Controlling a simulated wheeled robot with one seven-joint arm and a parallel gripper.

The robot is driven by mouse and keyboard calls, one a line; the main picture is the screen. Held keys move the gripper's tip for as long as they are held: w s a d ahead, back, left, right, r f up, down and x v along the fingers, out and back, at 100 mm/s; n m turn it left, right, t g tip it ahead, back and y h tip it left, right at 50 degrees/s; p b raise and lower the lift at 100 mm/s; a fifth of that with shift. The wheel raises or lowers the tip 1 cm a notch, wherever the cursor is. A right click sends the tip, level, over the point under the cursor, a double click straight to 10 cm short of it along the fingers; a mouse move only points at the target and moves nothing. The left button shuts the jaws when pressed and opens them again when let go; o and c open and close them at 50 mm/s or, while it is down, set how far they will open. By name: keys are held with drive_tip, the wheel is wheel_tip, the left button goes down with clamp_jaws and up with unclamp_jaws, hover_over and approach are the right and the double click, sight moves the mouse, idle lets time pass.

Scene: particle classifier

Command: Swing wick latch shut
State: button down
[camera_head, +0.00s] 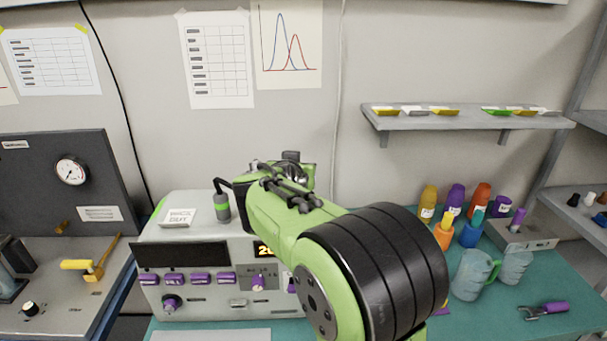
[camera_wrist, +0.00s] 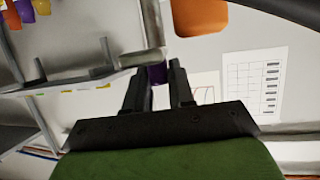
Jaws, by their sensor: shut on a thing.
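The grey classifier instrument (camera_head: 215,250) stands on the bench, left of centre in the head view, with purple knobs and switches on its front. My arm covers its right side. In the wrist view my gripper (camera_wrist: 163,70) has its two dark fingers close together. A small purple part (camera_wrist: 157,73) shows at the fingertips, and the jaws are shut on it. It may be the handle of the wick latch, but the rest of the latch cannot be made out. In the head view the fingers are hidden behind my arm.
A green-handled beaker (camera_head: 472,275), several coloured bottles (camera_head: 455,198) and a purple-handled tool (camera_head: 545,309) are on the teal bench at right. A wall shelf (camera_head: 455,121) is above. A dark gauge panel (camera_head: 68,180) stands at left. An orange thing (camera_wrist: 200,15) shows in the wrist view.

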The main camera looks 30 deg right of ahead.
drive_tip(key=m+g+h+p, duration=0.1)
drive_tip(key=m+g, duration=0.1)
drive_tip(key=w+a+m+g+h+p, duration=0.1)
drive_tip(key=m, duration=0.1)
drive_tip(key=shift+f+g+h+p, duration=0.1)
drive_tip(key=shift+g+h+p, duration=0.25)
drive_tip(key=shift+g+h, duration=0.05)
drive_tip(key=shift+w+m+g, duration=0.1)
drive_tip(key=shift+m+g, duration=0.2)
drive_tip(key=shift+f+p, duration=0.1)
drive_tip(key=shift+p, duration=0.25)
drive_tip(key=c, duration=1.2)
unclamp_jaws()
drive_tip(key=shift+o, duration=0.8)
drive_tip(key=shift+w, duration=0.1)
drive_tip(key=p+v, duration=0.2)
drive_tip(key=v, duration=1.3)
drive_tip(key=shift+a+p, duration=0.35)
drive_tip(key=shift+a, duration=0.1)
